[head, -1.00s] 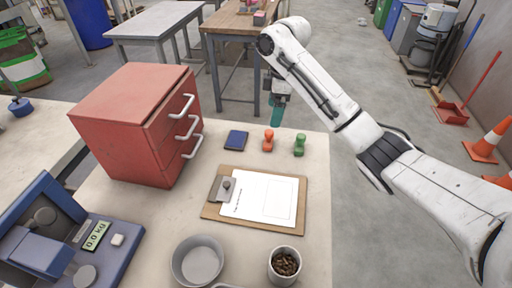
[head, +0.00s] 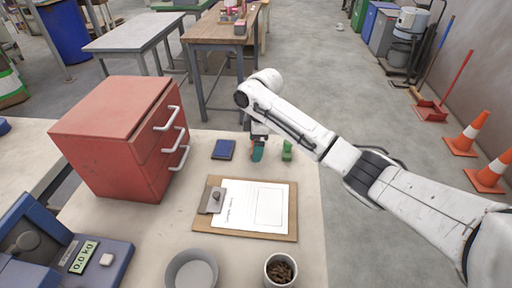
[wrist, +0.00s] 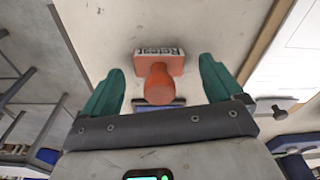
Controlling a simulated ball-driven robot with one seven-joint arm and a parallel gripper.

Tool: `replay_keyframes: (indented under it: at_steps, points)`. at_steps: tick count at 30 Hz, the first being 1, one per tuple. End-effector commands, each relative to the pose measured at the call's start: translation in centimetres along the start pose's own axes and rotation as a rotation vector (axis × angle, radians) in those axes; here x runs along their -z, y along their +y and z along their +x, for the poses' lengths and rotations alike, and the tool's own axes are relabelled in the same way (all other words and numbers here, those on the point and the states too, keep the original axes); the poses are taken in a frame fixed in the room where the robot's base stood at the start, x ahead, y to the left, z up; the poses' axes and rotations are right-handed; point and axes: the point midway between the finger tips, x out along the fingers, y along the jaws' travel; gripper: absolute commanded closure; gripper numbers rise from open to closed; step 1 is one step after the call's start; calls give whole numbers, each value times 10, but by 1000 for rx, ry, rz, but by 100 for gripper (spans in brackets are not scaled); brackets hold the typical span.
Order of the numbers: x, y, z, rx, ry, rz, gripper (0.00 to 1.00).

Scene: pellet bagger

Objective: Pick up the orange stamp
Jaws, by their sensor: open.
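The orange stamp (wrist: 157,84) shows in the wrist view between the fingers of my gripper (wrist: 160,66), its round handle towards me and its lettered base beyond. Both teal fingers are open, one on each side of the stamp, with gaps to it. In the head view my gripper (head: 258,152) is low over the table at the stamp's spot and hides nearly all of the stamp.
A green stamp (head: 287,150) stands close to the right of my gripper, and a blue pad (head: 223,149) lies to its left. A clipboard (head: 292,233) lies in front. A red drawer cabinet (head: 110,130) stands at the left.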

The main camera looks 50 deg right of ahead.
Motion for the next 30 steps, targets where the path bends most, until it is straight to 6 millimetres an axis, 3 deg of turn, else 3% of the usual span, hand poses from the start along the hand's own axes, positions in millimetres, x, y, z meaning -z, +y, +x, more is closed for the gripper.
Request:
replay_keyframes:
  at_steps: [10,28,30]
  points:
    - [0,0,7,-1,0,-1,9]
    - [0,0,7,-1,0,-1,66]
    - [0,0,6,-1,0,-1,67]
